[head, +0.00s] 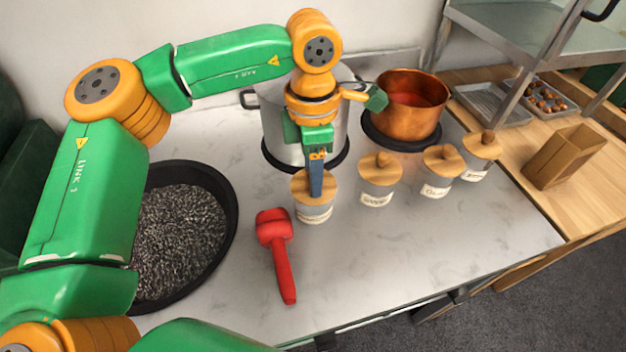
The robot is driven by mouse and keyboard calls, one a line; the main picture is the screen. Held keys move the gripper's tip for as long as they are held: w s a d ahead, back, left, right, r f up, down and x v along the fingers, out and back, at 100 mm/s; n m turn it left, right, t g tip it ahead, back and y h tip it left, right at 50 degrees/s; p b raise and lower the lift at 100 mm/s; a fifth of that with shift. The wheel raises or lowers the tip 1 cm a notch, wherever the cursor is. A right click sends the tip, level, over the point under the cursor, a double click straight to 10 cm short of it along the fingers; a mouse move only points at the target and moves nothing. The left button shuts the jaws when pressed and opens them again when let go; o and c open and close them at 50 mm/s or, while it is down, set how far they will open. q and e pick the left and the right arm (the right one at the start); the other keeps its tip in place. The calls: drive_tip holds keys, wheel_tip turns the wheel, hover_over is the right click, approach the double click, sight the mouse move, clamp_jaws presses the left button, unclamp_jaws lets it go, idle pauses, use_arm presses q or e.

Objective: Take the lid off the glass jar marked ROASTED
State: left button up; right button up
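Several glass jars with round wooden knobbed lids stand in a row on the counter. The leftmost jar (314,214) has a label too small to read, and its wooden lid (299,187) sits on it. My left gripper (316,190) points down over this lid; its blue fingers hide the knob. I cannot tell if the fingers are closed on it. To the right stand a second jar (378,190), a third jar (438,181) and a fourth jar (476,169), all lidded. I cannot make out which label reads ROASTED. My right gripper is out of view.
A steel pot (272,125) stands behind the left gripper and a copper pot (412,112) stands behind the jars. A black pan (231,215) of dark grains is left. A paper bag (563,158) stands on the wooden table.

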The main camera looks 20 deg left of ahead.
use_arm(q)
clamp_jaws()
drive_tip(key=shift+s+f, duration=0.1)
